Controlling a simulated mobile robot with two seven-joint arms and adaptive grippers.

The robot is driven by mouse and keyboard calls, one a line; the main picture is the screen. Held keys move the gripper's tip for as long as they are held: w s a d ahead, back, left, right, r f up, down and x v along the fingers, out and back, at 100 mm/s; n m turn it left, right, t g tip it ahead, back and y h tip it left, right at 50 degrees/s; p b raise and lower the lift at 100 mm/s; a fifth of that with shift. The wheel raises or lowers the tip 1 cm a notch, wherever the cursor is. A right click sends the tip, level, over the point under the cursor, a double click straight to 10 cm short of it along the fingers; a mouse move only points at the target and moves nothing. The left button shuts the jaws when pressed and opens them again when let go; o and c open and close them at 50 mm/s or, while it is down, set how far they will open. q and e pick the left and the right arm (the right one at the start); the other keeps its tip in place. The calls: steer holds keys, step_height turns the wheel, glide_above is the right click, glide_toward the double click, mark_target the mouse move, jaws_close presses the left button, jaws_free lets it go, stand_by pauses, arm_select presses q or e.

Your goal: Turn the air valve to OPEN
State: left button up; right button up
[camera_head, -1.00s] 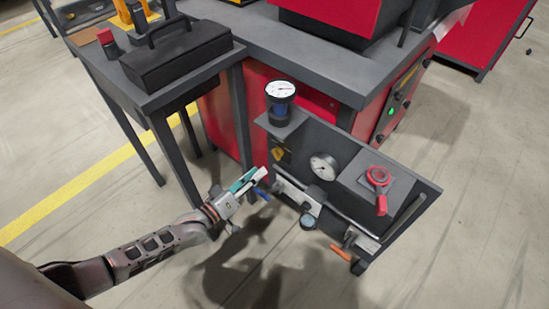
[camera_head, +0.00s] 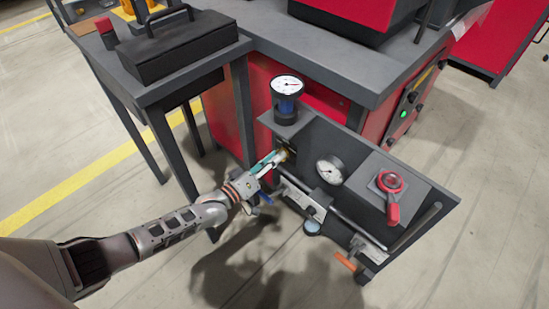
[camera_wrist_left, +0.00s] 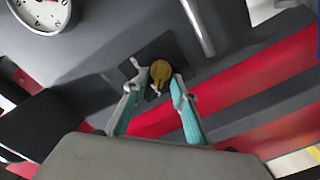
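The dark grey air panel (camera_head: 340,150) carries several controls. A round yellow knob (camera_wrist_left: 161,73) on a dark square plate shows in the left wrist view. My left gripper (camera_head: 277,158) is at the panel's left end, by this knob. Its teal-padded fingers (camera_wrist_left: 160,84) are spread, one on each side of the knob; I cannot tell whether they touch it. In the head view the gripper mostly hides the knob. Also on the panel are a red-handled valve (camera_head: 391,188), a blue lever (camera_head: 265,198) and an orange lever (camera_head: 345,262). No OPEN marking is legible. My right gripper is out of view.
A white dial gauge (camera_head: 331,169) sits mid-panel, also at the wrist view's upper left (camera_wrist_left: 42,10). Another gauge (camera_head: 287,85) tops a cylinder. A pipe (camera_wrist_left: 198,25) runs near the knob. A grey table (camera_head: 150,95) stands left. Floor in front is clear.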

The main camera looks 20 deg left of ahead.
arm_select(q)
jaws_close()
steer(key=shift+s+d+f+m, duration=0.1)
steer(key=shift+d+m, duration=0.05)
steer(key=shift+m, duration=2.85)
steer(key=shift+s+d+r+m, duration=0.1)
steer(key=shift+d+m, duration=0.1)
steer(key=shift+m, duration=2.8)
steer(key=shift+s+d+f+m, duration=0.1)
steer(key=shift+d+m, duration=0.05)
steer(key=shift+m, duration=2.85)
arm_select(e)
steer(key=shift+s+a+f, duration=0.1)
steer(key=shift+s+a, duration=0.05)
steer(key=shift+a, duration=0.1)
arm_select(q)
steer(key=shift+w, duration=0.1)
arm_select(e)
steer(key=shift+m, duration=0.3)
